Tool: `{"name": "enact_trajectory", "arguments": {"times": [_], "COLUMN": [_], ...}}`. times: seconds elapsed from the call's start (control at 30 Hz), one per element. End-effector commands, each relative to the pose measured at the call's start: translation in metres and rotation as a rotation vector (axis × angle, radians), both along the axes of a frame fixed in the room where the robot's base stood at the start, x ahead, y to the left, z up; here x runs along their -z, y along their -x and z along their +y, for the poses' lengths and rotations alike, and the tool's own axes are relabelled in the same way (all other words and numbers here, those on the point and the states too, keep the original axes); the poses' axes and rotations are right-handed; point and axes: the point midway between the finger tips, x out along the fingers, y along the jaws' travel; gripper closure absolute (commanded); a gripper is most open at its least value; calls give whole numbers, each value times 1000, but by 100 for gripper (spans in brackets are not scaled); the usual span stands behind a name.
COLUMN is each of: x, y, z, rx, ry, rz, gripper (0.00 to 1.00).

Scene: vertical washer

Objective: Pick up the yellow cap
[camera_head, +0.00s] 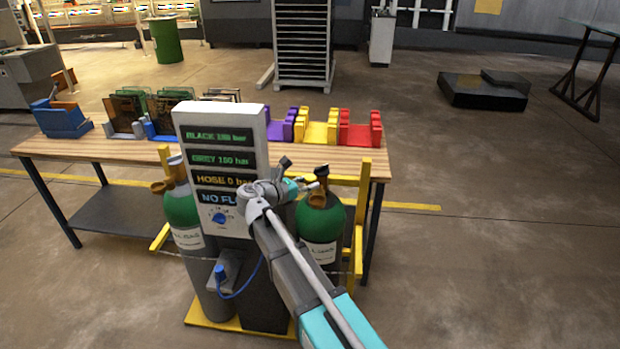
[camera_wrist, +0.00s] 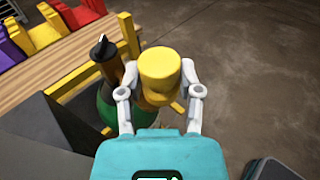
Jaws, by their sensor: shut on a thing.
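The yellow cap (camera_wrist: 160,66) sits between the two white fingers of my gripper (camera_wrist: 160,76) in the wrist view, with a finger touching each side. My gripper is shut on it. Below and behind the cap is a green gas bottle (camera_wrist: 107,100) with a brown neck and black valve knob. In the head view my gripper (camera_head: 303,184) is at the top of the right green bottle (camera_head: 321,222). The cap cannot be clearly made out there. I cannot tell whether the cap touches anything below it.
A grey panel (camera_head: 218,140) with green and orange readouts and a blue dial stands close left of my arm. Another green bottle (camera_head: 182,208) stands left of it. Behind is a wooden table (camera_head: 90,148) with coloured holders.

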Motion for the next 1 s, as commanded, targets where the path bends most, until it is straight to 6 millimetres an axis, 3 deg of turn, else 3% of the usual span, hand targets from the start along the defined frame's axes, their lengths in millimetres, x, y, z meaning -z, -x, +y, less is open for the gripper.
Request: {"name": "enact_trajectory", "arguments": {"times": [0.1,0.4,0.6,1.0], "x": [-16,-34,-37,-38], "y": [29,69,80,82], "z": [9,26,31,32], "rx": [-3,-2,-1,-1], "ry": [0,0,0,0], "rz": [0,1,0,0], "gripper": [100,100,100,100]}}
